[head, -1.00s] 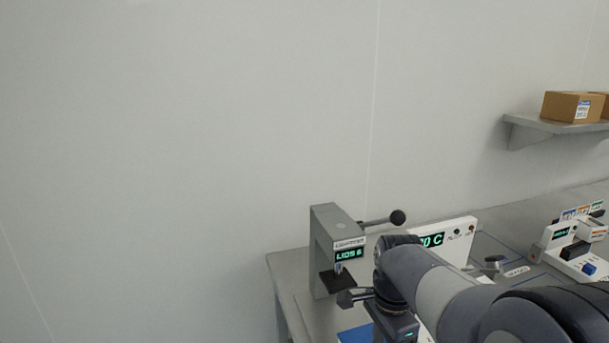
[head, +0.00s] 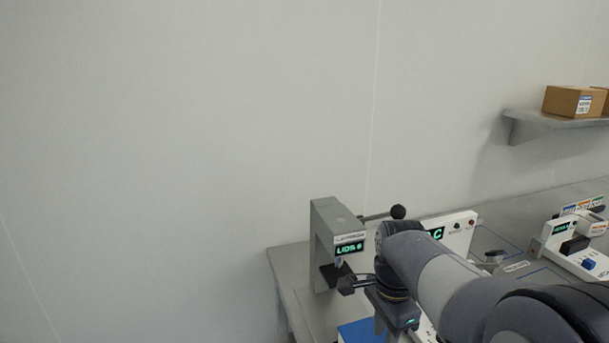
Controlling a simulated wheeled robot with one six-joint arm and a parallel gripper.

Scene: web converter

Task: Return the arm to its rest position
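My arm (head: 440,284) reaches in from the lower right of the head view, over the bench. Its wrist is bent downward near a grey lever press. My gripper (head: 394,322) hangs below the wrist at the bottom edge of the picture. Its fingertips are cut off or hidden, so I cannot tell whether it is open or shut, or whether it holds anything.
The grey press (head: 328,235) with a black-knobbed lever stands left of my wrist. A white panel with a green display (head: 458,228) is partly behind my arm. A blue item (head: 357,332) lies below. Another device (head: 575,247) and a shelf with a box (head: 570,101) are at right.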

